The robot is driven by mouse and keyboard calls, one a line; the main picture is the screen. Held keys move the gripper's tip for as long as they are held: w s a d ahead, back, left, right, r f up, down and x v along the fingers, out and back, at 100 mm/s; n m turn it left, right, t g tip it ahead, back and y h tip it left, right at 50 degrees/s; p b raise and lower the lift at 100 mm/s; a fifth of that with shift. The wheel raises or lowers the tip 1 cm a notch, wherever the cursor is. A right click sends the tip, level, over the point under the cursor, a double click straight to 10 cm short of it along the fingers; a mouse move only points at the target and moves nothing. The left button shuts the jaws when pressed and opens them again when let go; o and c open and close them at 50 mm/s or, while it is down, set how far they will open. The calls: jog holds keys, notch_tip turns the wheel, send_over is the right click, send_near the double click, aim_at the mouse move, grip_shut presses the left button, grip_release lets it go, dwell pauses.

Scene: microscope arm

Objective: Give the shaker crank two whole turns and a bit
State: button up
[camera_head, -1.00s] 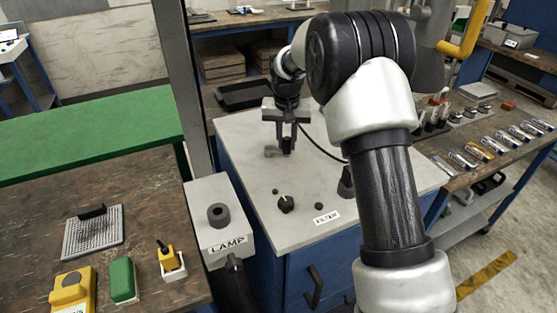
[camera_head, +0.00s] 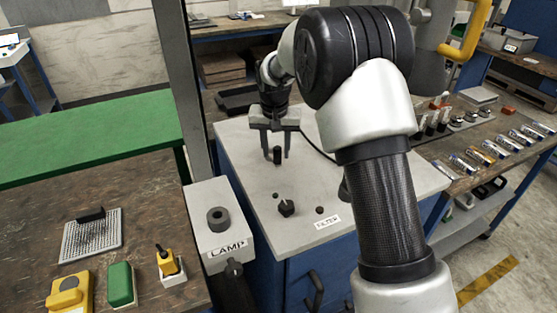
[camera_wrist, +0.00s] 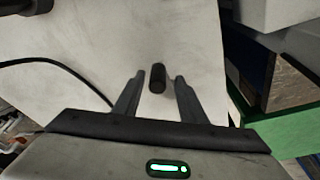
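The shaker crank's dark upright handle (camera_head: 277,155) stands near the back of the pale cabinet top. In the wrist view the handle (camera_wrist: 157,78) shows as a short black cylinder between my fingertips. My gripper (camera_head: 276,158) is open, pointing down, with one finger on each side of the handle. In the wrist view my gripper (camera_wrist: 160,76) shows a gap between the handle and each finger. The crank's arm and pivot cannot be made out.
A black knob (camera_head: 286,208) and small buttons are on the cabinet top (camera_head: 250,150) near the FILTER label (camera_head: 327,221). A grey LAMP box (camera_head: 220,222) stands to the left. A black cable runs right of my gripper. Batteries line the right bench.

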jog(key=shift+d, duration=0.1)
jog(key=p+v, duration=0.1)
jog(key=v, duration=0.1)
jog(key=w+p+v, duration=0.1)
jog(key=p+v, duration=0.1)
jog(key=v, duration=0.1)
jog(key=p+v, duration=0.2)
jog(key=v, duration=0.1)
jog(key=shift+w+d+r, duration=0.1)
jog(key=shift+w+r, duration=0.05)
jog(key=shift+w, duration=0.15)
